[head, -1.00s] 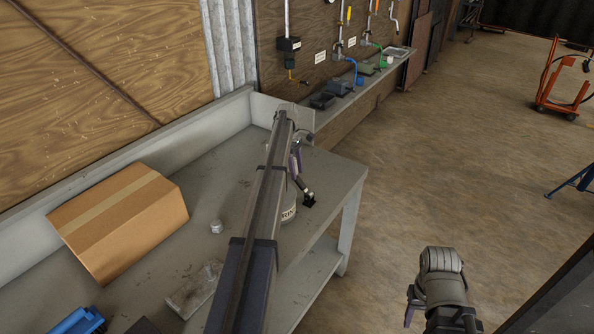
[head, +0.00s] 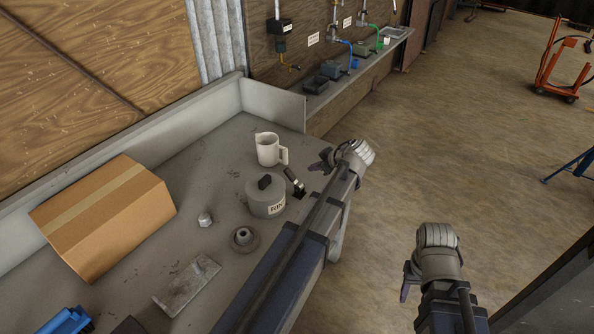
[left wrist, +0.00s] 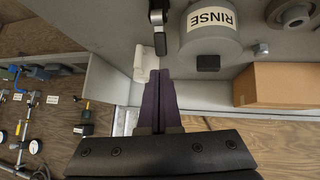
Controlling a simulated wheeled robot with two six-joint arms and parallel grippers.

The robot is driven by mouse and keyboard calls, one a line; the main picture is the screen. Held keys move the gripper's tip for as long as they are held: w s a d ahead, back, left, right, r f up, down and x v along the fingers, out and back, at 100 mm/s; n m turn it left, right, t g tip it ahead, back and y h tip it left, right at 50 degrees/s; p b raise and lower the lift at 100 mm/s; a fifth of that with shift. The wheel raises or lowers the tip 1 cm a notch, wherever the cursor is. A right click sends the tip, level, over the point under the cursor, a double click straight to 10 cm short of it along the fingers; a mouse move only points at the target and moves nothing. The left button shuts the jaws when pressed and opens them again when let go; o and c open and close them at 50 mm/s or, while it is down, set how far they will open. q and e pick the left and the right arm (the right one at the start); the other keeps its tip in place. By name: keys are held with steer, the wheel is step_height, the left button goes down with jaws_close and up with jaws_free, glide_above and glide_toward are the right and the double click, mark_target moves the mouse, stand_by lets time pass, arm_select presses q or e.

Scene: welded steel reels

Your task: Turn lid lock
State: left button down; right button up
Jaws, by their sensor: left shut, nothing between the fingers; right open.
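A grey canister (head: 266,200) with a label reading RIN in the head view stands on the bench. Its lid carries a black bar (head: 265,182). In the left wrist view the canister (left wrist: 209,42) reads RINSE, and a black block (left wrist: 208,63) shows at its edge. A black-and-metal lever piece (head: 295,183) is just right of the canister; whether they are joined I cannot tell. My left gripper (head: 319,163), with purple fingers, is shut and empty, right of and apart from the canister. My right gripper (head: 406,284) is open, right of the bench over the floor.
A white jug (head: 268,148) stands behind the canister. A cardboard box (head: 105,215), a small metal nut (head: 205,219), a round flanged part (head: 244,239) and a flat metal plate (head: 186,286) lie on the bench. A raised edge (head: 272,103) closes the bench's far end.

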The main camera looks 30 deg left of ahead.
mark_target(291, 174)
arm_select(q)
steer(key=b+x, duration=0.9)
steer(key=x, duration=0.4)
steer(key=shift+d, duration=0.15)
steer(key=shift+w+a+f+b, duration=0.1)
steer(key=shift+a+f+b, duration=0.3)
steer(key=shift+a, duration=0.05)
steer(key=shift+a, duration=0.15)
